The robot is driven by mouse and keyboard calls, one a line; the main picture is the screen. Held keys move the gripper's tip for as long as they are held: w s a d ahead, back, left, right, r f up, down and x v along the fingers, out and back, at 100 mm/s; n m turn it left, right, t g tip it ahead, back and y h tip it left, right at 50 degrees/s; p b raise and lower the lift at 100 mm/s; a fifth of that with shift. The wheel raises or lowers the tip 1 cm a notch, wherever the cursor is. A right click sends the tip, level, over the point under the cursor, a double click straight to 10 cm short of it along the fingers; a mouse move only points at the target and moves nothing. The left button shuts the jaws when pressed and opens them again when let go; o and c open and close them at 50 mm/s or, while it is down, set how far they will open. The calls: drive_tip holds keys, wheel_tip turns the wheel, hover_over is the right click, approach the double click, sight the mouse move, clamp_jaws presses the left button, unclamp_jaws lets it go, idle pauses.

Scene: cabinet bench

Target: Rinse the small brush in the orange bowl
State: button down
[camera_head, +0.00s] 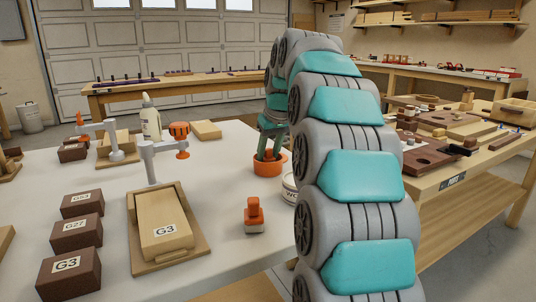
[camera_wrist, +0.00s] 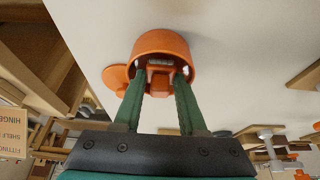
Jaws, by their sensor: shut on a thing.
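The orange bowl (camera_head: 268,170) stands on the white bench top, and its round wall (camera_wrist: 163,40) fills the upper middle of the wrist view. My gripper (camera_head: 268,155) points down into the bowl. In the wrist view its green fingers (camera_wrist: 160,82) reach inside the rim, shut on an orange block with a pale, bristle-like edge, which looks like the small brush (camera_wrist: 158,82). Its lower part is hidden in the bowl, and I cannot see any water. A second orange-handled brush or block (camera_head: 254,217) stands upright on the bench in front of the bowl.
A white tin (camera_head: 289,188) stands close to the bowl, partly hidden by my arm. To the left are a wooden box (camera_head: 162,222) marked G3, brown labelled blocks (camera_head: 77,232), a grey clamp (camera_head: 153,160) and a white bottle (camera_head: 151,120). Bare bench lies left of the bowl.

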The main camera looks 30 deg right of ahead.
drive_tip(key=shift+r+p, duration=1.35)
drive_tip(key=shift+r, duration=0.9)
drive_tip(key=shift+r, duration=0.1)
idle(0.8)
drive_tip(key=shift+r+p, duration=0.65)
drive_tip(key=shift+r, duration=1.2)
